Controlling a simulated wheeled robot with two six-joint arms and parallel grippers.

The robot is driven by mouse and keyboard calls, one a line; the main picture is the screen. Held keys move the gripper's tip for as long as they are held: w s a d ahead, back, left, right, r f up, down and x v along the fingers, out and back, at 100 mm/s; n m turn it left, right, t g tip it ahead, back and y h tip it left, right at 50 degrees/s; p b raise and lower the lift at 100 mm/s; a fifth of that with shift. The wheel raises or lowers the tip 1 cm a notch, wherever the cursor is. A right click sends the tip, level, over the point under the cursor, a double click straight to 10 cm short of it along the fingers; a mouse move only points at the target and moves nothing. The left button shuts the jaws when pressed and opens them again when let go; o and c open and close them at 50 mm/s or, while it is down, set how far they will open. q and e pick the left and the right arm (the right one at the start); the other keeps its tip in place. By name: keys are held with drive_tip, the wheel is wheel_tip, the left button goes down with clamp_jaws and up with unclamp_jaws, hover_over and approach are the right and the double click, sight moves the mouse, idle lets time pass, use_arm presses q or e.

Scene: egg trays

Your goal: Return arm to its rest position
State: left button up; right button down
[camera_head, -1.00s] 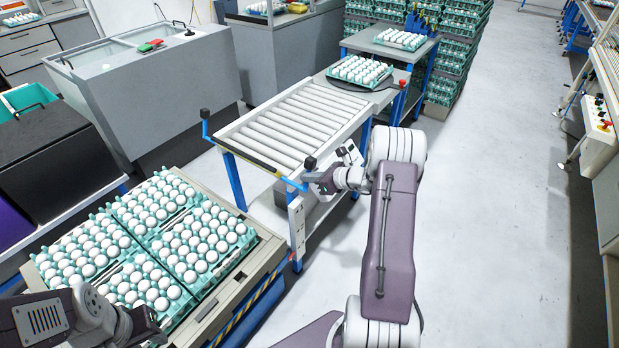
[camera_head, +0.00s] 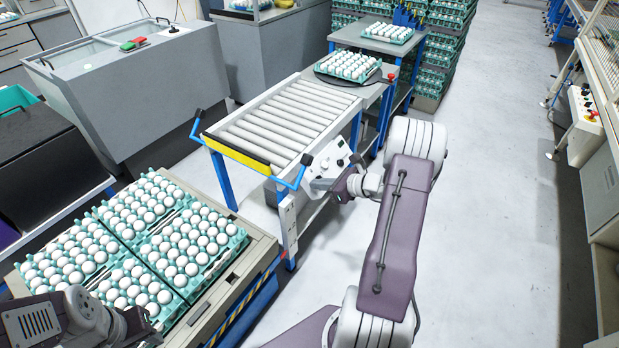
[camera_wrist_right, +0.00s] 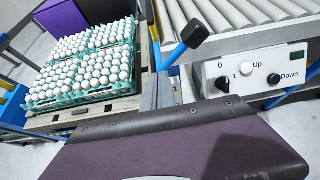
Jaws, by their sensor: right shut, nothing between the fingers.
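My right arm reaches forward from the bottom middle of the head view. Its gripper (camera_head: 318,185) is shut and empty, in front of the roller table's white control box (camera_head: 328,163). In the right wrist view the narrow gripper fingers (camera_wrist_right: 160,92) point away, between the egg pallet and the control box (camera_wrist_right: 255,70), which has an Up/Down knob. My left gripper (camera_head: 140,325) is at the bottom left of the head view, over the near edge of the egg trays (camera_head: 240,240). Its fingertips are too dark to read.
The roller table (camera_head: 275,120) has blue handles; a black-tipped one (camera_wrist_right: 190,38) rises close to the right gripper in the wrist view. A full egg tray (camera_head: 347,66) sits at its far end. Clear floor (camera_head: 490,210) lies right of my right arm.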

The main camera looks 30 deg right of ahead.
drive_tip(key=shift+s+d, duration=0.2)
drive_tip(key=shift+s, duration=0.45)
drive_tip(key=shift+s+d, duration=0.15)
drive_tip(key=shift+s, duration=0.45)
